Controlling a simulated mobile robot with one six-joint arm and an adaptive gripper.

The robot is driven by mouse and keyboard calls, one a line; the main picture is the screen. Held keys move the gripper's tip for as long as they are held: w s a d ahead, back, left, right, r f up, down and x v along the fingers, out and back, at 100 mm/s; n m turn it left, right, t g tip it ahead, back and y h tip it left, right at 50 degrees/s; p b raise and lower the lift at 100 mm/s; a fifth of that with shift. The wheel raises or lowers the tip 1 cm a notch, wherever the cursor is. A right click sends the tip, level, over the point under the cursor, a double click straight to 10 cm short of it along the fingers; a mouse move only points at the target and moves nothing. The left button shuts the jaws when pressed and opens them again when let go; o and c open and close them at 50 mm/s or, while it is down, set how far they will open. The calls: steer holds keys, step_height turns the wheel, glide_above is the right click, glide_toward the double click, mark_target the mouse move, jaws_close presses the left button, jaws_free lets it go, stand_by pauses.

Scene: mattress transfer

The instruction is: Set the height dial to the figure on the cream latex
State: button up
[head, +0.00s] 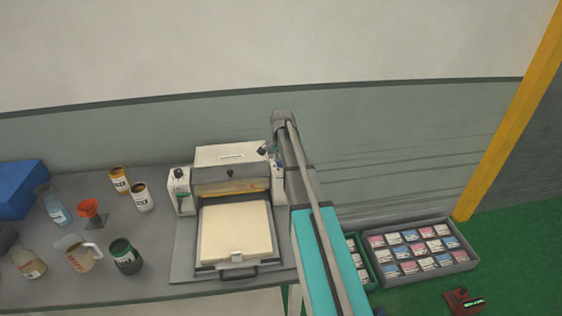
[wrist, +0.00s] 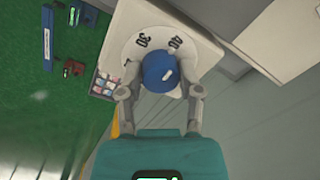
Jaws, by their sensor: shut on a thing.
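The height dial (wrist: 125,50) is a pale round plate with the figures 30 and 40 visible along its edge in the wrist view. Its blue knob (wrist: 157,66) carries a short white mark slanting up and right; exactly which figure it points at is unclear. My gripper (wrist: 160,90) is shut on the knob, one finger on each side. The cream latex (head: 236,232) lies flat on the press tray in the head view. A small pale tag (head: 237,257) sits at its front edge; its figure is too small to read. My arm reaches the right side of the press (head: 232,156).
A grey crate (head: 462,262) of small packets and a red object (head: 462,302) sit on the green floor at right.

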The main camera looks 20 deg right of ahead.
steer(key=shift+d, duration=0.25)
jaws_close()
steer(key=shift+s+a, duration=0.1)
steer(key=shift+a, duration=0.05)
steer(key=shift+n, duration=0.4)
steer(key=n, duration=1.1)
steer(key=shift+s, duration=0.1)
